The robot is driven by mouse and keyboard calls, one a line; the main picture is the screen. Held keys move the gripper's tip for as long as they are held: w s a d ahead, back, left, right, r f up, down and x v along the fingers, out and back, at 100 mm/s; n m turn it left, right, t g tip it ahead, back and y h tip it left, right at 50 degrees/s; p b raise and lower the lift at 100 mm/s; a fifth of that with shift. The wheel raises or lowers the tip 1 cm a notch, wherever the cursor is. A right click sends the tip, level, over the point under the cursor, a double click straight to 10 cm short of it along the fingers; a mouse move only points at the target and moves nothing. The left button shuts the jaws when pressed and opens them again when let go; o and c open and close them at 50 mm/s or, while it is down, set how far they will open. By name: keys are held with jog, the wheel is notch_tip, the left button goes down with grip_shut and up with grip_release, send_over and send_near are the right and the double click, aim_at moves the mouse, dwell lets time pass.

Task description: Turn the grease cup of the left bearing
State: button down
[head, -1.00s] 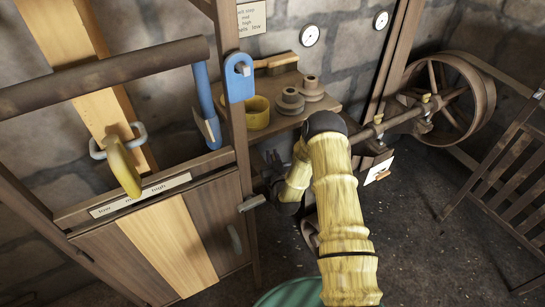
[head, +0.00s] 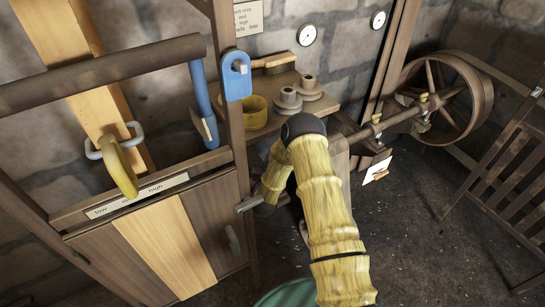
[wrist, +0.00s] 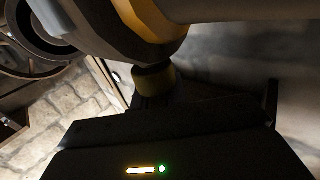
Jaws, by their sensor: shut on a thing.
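In the wrist view a small brass grease cup (wrist: 155,78) sticks out from a dark bearing block (wrist: 110,35) with a brass band, and a shaft runs off to the right. My gripper (wrist: 155,103) is dark and shut on the cup. The fingertips are mostly in shadow. In the head view my arm hides my gripper and the cup in it. Two other brass cups show there, the nearer cup (head: 377,118) and the farther cup (head: 423,98), with no gripper at either.
A spoked wheel (head: 484,98) stands at the back right. A shelf (head: 325,108) with spools and a yellow tub (head: 256,112) is behind my arm. A wooden cabinet (head: 165,245) is on the left and a slatted gate (head: 510,150) on the right. Open floor (head: 430,250) lies between.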

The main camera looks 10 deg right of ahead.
jog(key=c, duration=1.4)
grip_release()
jog(key=shift+d, duration=0.1)
jog(key=shift+n+y, duration=0.3)
jog(key=shift+y, duration=0.2)
